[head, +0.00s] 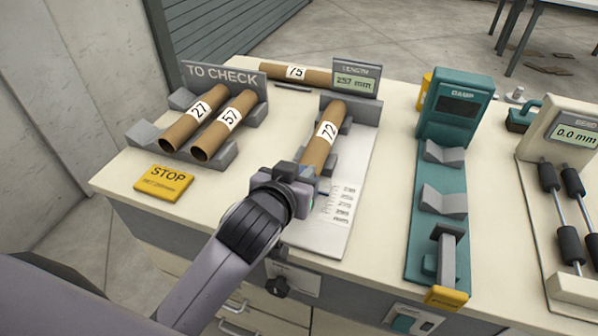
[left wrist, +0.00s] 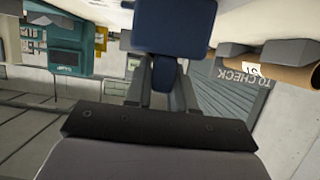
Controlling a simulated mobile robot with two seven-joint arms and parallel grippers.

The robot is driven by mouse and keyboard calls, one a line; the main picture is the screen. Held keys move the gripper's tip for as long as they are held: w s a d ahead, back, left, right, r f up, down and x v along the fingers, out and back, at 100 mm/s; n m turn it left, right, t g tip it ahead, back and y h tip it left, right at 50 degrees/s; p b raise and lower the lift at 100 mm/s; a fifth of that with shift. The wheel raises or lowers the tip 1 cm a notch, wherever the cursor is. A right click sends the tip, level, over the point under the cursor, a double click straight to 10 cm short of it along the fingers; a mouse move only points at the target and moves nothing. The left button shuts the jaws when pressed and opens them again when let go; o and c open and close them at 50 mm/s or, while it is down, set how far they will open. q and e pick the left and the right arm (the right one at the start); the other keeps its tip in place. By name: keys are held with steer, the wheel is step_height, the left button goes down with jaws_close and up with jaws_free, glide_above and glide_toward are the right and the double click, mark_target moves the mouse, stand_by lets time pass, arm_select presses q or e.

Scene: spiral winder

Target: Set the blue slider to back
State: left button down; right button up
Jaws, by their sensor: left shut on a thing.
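My left gripper (head: 299,182) is at the near end of the length gauge (head: 350,190), close to the near end of a brown tube marked 72 (head: 323,140). In the left wrist view its fingers (left wrist: 160,82) are shut on a dark blue block (left wrist: 175,25), which I take for the blue slider. In the head view the gripper hides most of the slider. The tube lies in the gauge's grey cradles, with the display reading 257 mm (head: 356,80) at the far end. My right gripper is not in view.
The TO CHECK rack (head: 225,76) holds tubes 27 (head: 195,116) and 57 (head: 225,124) on the left. Tube 75 (head: 290,74) lies at the back. A yellow STOP plate (head: 163,184) is at front left. The teal clamp station (head: 455,105) and a roller device (head: 575,135) stand right.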

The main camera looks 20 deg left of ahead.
arm_select(q)
steer(key=shift+s+p, duration=0.6)
steer(key=shift+s, duration=1.7)
steer(key=shift+f, duration=0.15)
steer(key=c, duration=1)
jaws_free()
steer(key=shift+c, duration=0.2)
steer(key=shift+s+a, duration=0.1)
